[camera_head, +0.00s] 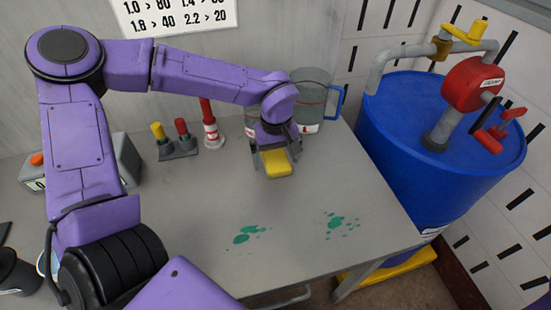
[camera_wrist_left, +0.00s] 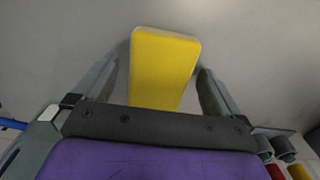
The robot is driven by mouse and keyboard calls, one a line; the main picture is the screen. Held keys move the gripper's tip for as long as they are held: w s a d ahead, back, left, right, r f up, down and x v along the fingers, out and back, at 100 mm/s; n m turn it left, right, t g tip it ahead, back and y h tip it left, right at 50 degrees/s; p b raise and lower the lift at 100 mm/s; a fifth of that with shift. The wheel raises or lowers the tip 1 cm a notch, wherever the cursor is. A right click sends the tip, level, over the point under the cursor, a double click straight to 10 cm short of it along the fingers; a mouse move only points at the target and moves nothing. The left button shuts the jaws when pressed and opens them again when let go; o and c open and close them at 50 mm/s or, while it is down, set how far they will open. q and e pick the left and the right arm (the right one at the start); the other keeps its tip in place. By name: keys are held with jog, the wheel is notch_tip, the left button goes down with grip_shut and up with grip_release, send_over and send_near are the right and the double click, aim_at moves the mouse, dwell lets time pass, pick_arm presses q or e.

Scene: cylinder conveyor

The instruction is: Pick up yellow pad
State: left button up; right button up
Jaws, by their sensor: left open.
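The yellow pad (camera_head: 276,162) lies on the grey table under my left gripper in the head view. It also shows in the left wrist view (camera_wrist_left: 162,68), between the two fingers, with a gap on each side. My left gripper (camera_head: 271,160) is open around the pad and reaches down to it. In the wrist view the near end of the pad is hidden by the gripper's body. My right gripper is not in view.
A clear jug (camera_head: 312,95) with a blue handle stands just behind my left gripper. A red and white bottle (camera_head: 210,128) and small coloured-capped items (camera_head: 178,143) stand to the left. Green splashes (camera_head: 248,234) mark the table front. A blue barrel (camera_head: 420,140) stands right.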

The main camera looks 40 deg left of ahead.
pick_arm(q)
jog(key=c, duration=1.1)
